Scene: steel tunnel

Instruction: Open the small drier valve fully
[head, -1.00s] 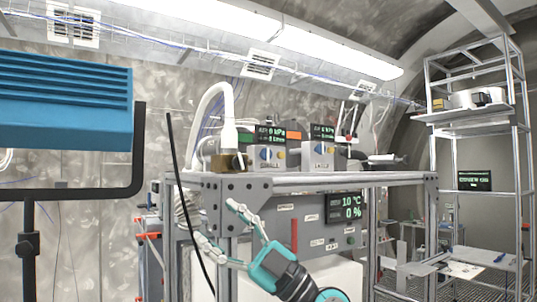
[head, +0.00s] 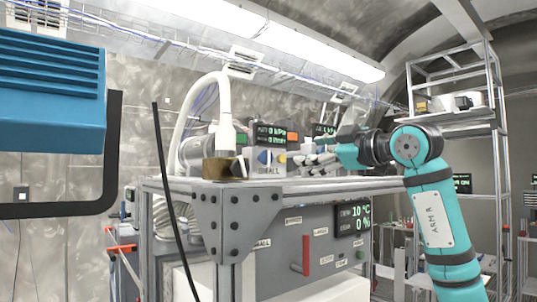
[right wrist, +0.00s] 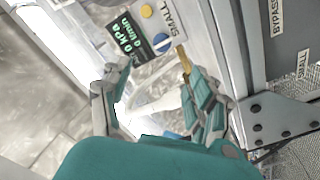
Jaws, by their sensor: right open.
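A grey drier panel (head: 275,265) under the bench top carries a red lever handle (head: 306,254), upright, and small labels; one at its left reads SMALL (head: 262,243). I cannot tell which valve the lever belongs to. On the bench top stands a box marked SMALL (head: 268,160) with a blue knob and a yellow button; its knob (right wrist: 164,47) shows in the right wrist view. My right gripper (head: 312,160) is open above the bench top, beside this box, apart from the lever. The right wrist view shows its spread fingers (right wrist: 150,85) with nothing clearly held. My left gripper is not in view.
A white hose (head: 180,120) and a brass block (head: 223,168) stand at the bench's near corner. Metal shelving (head: 500,110) stands at the right.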

